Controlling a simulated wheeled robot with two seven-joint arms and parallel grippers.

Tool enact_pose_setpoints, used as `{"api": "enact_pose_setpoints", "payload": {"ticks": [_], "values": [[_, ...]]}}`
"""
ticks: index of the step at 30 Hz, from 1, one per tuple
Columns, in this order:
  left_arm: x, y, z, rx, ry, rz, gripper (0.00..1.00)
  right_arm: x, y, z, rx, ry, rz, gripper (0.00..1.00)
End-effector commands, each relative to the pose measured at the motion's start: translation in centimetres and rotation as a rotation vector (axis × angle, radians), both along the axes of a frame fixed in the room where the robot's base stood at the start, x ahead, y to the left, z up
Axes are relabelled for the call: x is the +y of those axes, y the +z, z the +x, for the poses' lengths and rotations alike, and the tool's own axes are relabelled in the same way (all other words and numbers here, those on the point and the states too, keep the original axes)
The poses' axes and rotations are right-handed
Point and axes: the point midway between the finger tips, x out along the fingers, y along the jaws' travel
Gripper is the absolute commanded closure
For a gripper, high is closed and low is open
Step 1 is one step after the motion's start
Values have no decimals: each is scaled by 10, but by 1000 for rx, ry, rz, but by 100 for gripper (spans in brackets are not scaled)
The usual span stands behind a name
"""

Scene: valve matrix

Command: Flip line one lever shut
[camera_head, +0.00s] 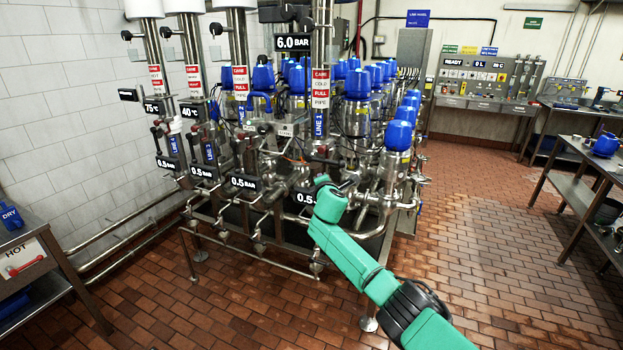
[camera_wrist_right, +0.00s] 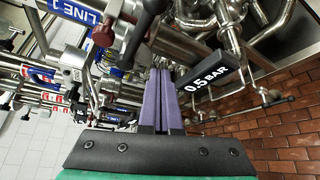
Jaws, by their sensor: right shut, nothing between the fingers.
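The line one pipe carries a blue LINE 1 label (camera_head: 319,124) in the head view; the label also shows at the top left of the right wrist view (camera_wrist_right: 84,12). Close to that label in the wrist view are a dark red knob (camera_wrist_right: 104,36) and a dark handle (camera_wrist_right: 139,37); I cannot tell for sure which is the line one lever. My right gripper (camera_wrist_right: 160,72) is shut and empty, its purple fingers together, pointing in among the pipes below the handle. In the head view my green right forearm hides part of the line one valve area. My left gripper is out of view.
A 0.5 BAR sign (camera_wrist_right: 207,76) stands just right of the fingers. Steel pipes and valves with blue caps (camera_head: 398,135) crowd around. A control panel (camera_head: 487,75) is at the back right, a steel table (camera_head: 590,160) at the right. The tiled floor (camera_head: 475,225) between is clear.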

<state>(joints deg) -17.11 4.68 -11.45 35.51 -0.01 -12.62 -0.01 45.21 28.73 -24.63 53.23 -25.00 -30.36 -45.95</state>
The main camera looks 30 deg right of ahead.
Motion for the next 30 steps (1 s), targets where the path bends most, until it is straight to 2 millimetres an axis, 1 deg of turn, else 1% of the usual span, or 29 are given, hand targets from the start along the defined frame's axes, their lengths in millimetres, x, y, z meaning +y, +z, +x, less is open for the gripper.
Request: {"api": "enact_pose_setpoints", "payload": {"ticks": [2, 6, 10, 14, 27, 29, 30], "values": [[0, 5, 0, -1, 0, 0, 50, 12, 8, -9, 1, 4, 0, 100], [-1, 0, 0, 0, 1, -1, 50, 31, 19, -22, 2, 2, 2, 100], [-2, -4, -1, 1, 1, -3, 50, 43, 27, -30, 3, 0, 1, 100], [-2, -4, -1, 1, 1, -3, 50, 46, 29, -32, 4, -1, 3, 100], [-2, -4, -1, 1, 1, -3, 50, 46, 29, -32, 5, 0, 4, 100], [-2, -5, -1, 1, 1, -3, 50, 46, 20, -32, 13, 0, 16, 100], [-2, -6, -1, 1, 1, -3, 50, 46, 6, -33, 25, 0, 34, 100]]}}
